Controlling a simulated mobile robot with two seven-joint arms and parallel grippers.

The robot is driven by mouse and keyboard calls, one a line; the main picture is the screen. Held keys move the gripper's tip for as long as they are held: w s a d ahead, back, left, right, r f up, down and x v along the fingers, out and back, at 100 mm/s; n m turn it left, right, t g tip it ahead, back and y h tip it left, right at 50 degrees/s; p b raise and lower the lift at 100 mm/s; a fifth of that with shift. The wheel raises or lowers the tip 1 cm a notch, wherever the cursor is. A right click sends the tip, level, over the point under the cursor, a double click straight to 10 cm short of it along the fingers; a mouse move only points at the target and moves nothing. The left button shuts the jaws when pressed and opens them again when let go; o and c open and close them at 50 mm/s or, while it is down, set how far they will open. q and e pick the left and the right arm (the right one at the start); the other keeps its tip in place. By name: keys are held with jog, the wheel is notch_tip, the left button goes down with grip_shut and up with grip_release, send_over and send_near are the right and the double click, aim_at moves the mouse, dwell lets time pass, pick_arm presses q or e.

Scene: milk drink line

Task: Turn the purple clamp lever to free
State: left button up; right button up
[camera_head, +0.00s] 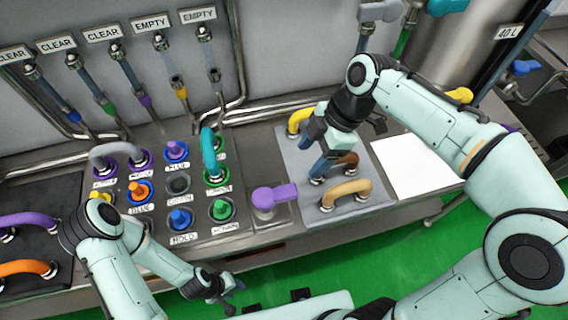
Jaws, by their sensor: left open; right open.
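The purple clamp lever (274,197) sits on a small metal plate between the block of labelled ports and the grey pad. Its handle points to the right and slightly up. My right gripper (324,162) is over the grey pad, to the right of and above the lever, near a brown hose piece. It is open and does not touch the lever. My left gripper (232,294) hangs low in front of the bench edge, over the green floor, below and left of the lever. It is open and apart from everything on the bench.
The grey pad (300,219) holds a tan curved pipe (346,191), a brown one (347,161) and a yellow one (297,122). Labelled ports with a teal bend (208,152) stand left of the lever. A white sheet (418,166) lies right of the pad.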

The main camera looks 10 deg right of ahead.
aim_at(287, 190)
jog(key=x, duration=0.6)
jog(key=b+x, duration=0.1)
jog(key=x, duration=0.6)
jog(key=shift+s+a, duration=0.1)
jog(key=shift+s, duration=0.15)
grip_shut()
